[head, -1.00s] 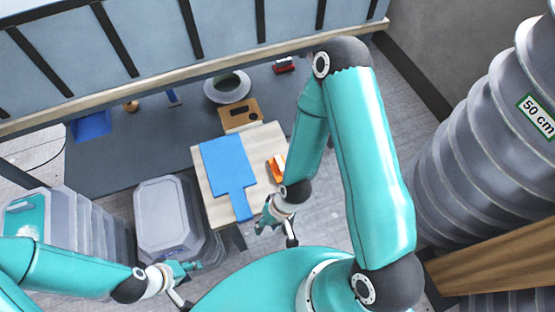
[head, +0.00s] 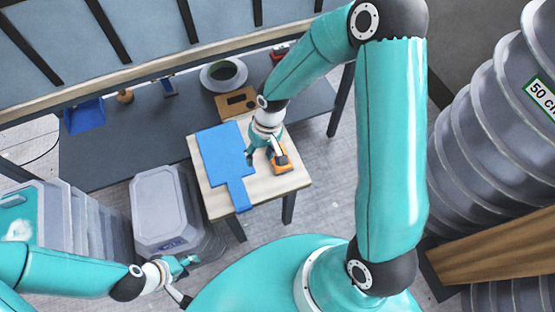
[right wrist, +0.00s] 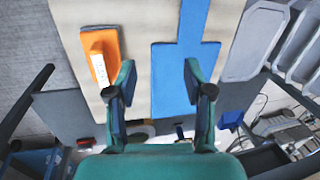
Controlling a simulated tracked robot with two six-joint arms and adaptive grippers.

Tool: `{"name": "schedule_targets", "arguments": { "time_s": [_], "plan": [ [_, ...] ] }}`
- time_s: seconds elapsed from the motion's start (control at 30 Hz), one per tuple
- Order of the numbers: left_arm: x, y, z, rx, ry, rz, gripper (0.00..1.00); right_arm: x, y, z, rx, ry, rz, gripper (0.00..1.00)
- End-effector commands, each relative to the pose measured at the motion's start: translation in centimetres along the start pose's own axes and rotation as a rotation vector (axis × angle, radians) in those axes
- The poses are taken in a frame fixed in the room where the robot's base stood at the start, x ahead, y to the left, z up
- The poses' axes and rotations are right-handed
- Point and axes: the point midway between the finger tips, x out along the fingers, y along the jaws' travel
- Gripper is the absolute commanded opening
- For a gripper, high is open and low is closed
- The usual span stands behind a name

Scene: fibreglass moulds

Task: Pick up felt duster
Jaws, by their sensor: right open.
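The felt duster appears to be the orange block with a raised, white-labelled handle (right wrist: 100,62); in the head view (head: 282,163) it lies at the right side of the small wooden table (head: 293,182). My right gripper (head: 265,158) is open and empty above the table, just left of the duster. In the right wrist view my open fingers (right wrist: 159,70) point over bare wood and the blue sheet's edge, with the duster outside the left finger. My left gripper (head: 187,280) looks open and empty, low at the left beside the grey bins.
A flat blue piece (head: 223,152) with a narrow tail covers the table's left part. A brown slotted block (head: 237,103) and a ring-shaped item (head: 223,76) stand behind. A lidded grey bin (head: 162,205) is left of the table. Large ribbed grey ducting (head: 480,170) fills the right.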

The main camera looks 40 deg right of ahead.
Motion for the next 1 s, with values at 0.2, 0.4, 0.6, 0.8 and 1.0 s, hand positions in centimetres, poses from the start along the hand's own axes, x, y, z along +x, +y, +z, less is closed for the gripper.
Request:
{"name": "schedule_targets", "arguments": {
  "time_s": [0.2, 0.4, 0.6, 0.8, 1.0],
  "plan": [
    [1.2, -0.4, 0.0, 0.0, 0.0, 0.0, 0.4, -7.2, 4.1, -3.3, 0.064, 0.034, 0.17, 0.52],
    [1.2, -0.5, 0.0, 0.0, 0.0, 0.0, 0.4, -7.0, 5.4, -3.4, 0.087, 0.029, 0.211, 0.52],
    [1.4, -0.5, 0.0, 0.0, 0.0, 0.0, 0.4, -2.8, 6.2, -3.4, 0.086, 0.027, 0.208, 0.52],
    [1.6, -0.6, 0.0, 0.0, 0.0, 0.0, 0.4, 1.0, 7.1, -3.5, 0.086, 0.028, 0.208, 0.52],
    [1.6, -0.6, 0.0, 0.0, 0.0, 0.0, 0.4, 2.6, 7.4, -3.6, 0.084, 0.032, 0.207, 0.52]
  ]
}}
